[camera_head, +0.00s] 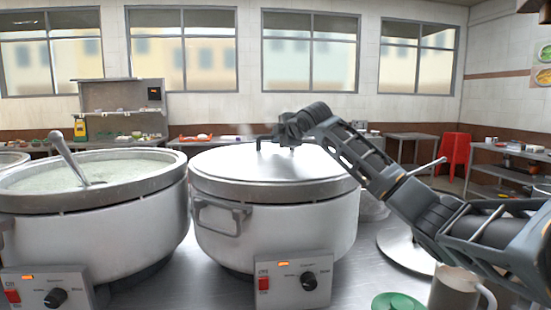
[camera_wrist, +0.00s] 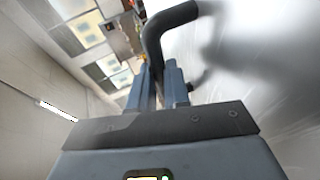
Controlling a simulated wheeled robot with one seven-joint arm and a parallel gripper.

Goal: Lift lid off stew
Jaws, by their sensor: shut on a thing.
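The lid (camera_head: 255,166) is a broad metal disc and covers the middle stockpot (camera_head: 270,215). A little steam rises above it, and the pot's contents are hidden. My gripper (camera_head: 278,138) is at the lid's dark handle, over the lid's middle. In the wrist view, my gripper (camera_wrist: 165,85) is shut on the dark bent handle (camera_wrist: 165,25), with the shiny lid surface (camera_wrist: 250,60) on the right. From the head view, the lid appears to rest level on the pot's rim.
An open stockpot (camera_head: 95,205) of pale congee with a ladle (camera_head: 75,160) stands to the left. A loose lid (camera_head: 405,245), a metal mug (camera_head: 455,290) and a green dish (camera_head: 398,301) lie to the right. A red chair (camera_head: 455,150) stands behind.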

